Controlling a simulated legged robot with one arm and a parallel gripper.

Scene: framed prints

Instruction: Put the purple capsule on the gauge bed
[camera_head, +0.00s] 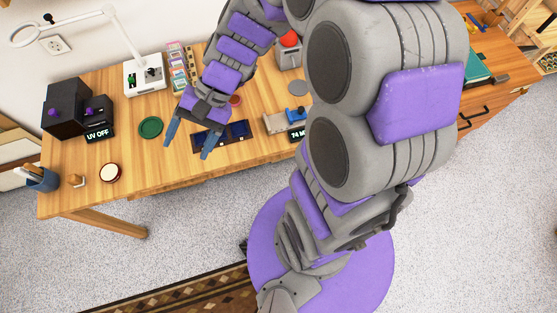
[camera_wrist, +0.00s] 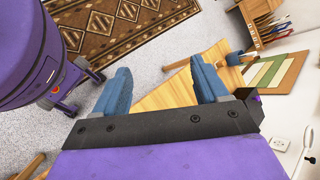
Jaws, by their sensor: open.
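My gripper (camera_head: 186,150) is open and empty above the front part of the wooden table, its two blue fingers spread apart. The fingers also show in the wrist view (camera_wrist: 160,66), with only table edge and floor between them. A grey device with a blue part (camera_head: 284,120) and a display reading "74 M" stands to the right of my gripper; it looks like the gauge, partly hidden by my arm. I cannot make out a purple capsule with certainty. Small purple bits (camera_head: 88,112) show at the black UV box. A dark blue tray (camera_head: 236,131) lies just right of my fingers.
The wooden table (camera_head: 130,178) also holds a black box (camera_head: 66,106) with a "UV OFF" sign, a green disc (camera_head: 150,127), a white lamp base (camera_head: 144,76), a round cream dish (camera_head: 109,173) and a blue cup (camera_head: 42,180). A patterned rug (camera_head: 190,295) lies on the floor.

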